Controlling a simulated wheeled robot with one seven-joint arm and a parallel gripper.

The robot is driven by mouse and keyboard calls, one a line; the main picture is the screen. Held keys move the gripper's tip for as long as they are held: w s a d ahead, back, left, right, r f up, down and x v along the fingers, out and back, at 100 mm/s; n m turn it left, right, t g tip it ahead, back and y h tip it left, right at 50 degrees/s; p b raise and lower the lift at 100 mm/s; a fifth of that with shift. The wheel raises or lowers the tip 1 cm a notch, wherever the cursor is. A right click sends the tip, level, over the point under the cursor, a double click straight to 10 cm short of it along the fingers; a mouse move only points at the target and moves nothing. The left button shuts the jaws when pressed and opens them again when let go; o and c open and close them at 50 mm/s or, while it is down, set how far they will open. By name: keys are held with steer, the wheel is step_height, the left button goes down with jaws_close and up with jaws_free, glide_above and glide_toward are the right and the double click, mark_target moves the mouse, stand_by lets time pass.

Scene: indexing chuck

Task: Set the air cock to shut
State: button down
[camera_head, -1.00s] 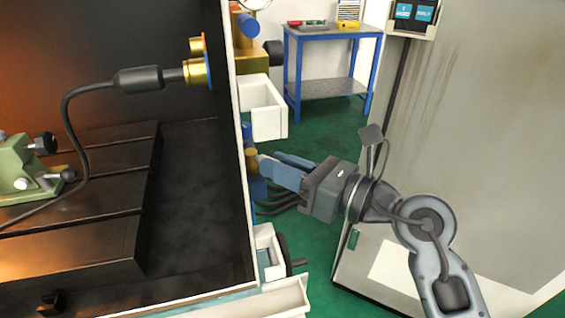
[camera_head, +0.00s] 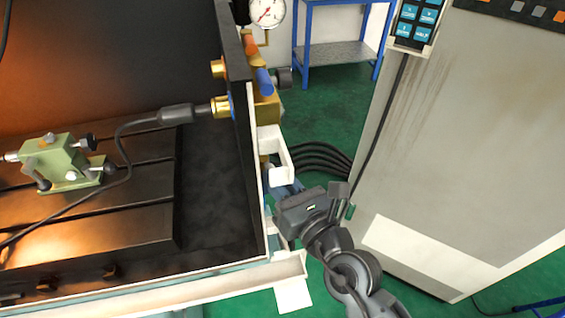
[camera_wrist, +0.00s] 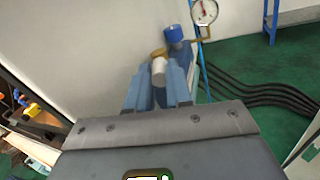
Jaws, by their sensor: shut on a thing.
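My gripper (camera_wrist: 157,82) shows two blue fingers in the wrist view, one on each side of a small pale cylinder with a brass-coloured end. I take this to be the air cock (camera_wrist: 159,68). The fingers are closed on it, beside a white panel. In the head view my gripper (camera_head: 284,189) is at the outer right side of the machine, below a white bracket. The air cock cannot be made out there, and the fingers are partly hidden.
A pressure gauge (camera_head: 267,12) sits above brass, orange and blue fittings (camera_head: 268,108). In the wrist view a blue cap (camera_wrist: 173,35) is just beyond the air cock. A white open bracket (camera_head: 276,150) juts out above my gripper. A grey cabinet (camera_head: 450,140) stands at right, with black hoses (camera_head: 320,158) between.

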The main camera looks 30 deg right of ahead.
steer(key=shift+a+m+h+p, duration=0.2)
steer(key=shift+m+h+p, duration=0.2)
steer(key=shift+h, duration=0.2)
steer(key=c, duration=1)
jaws_free()
steer(key=shift+c, duration=0.2)
steer(key=shift+a, duration=0.1)
steer(key=shift+f+n+y+b, duration=0.1)
steer(key=shift+n+y+b, duration=0.25)
steer(key=shift+b, duration=0.2)
